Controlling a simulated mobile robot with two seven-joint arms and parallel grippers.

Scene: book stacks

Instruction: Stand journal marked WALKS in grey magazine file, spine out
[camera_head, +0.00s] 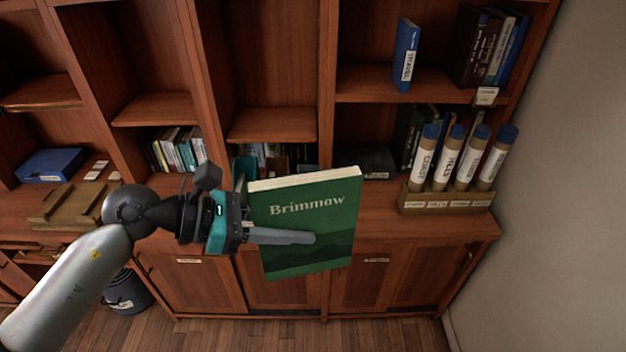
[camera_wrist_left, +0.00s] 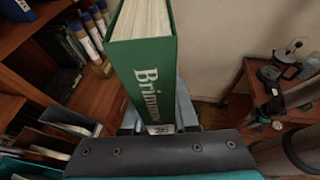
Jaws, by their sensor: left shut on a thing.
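My left gripper (camera_head: 308,238) is shut on a green book marked Brimmaw (camera_head: 305,210), held upright in front of the bookcase. One finger lies across its cover; the other is hidden behind it. In the left wrist view the book's spine (camera_wrist_left: 150,80) faces the camera, with pale page edges at the top and a small white label near the fingers, its text too small to read. Dark grey open-topped boxes (camera_wrist_left: 70,122) stand at the left of that view; I cannot tell which is the magazine file. I read WALKS nowhere. My right gripper is out of view.
A wooden rack (camera_head: 445,200) holds several blue-capped tubes at the right of the counter. A blue book (camera_head: 406,55) stands on the shelf above. A dark box (camera_head: 365,160) sits behind the held book. A blue box (camera_head: 48,165) and wooden tray (camera_head: 65,204) lie left.

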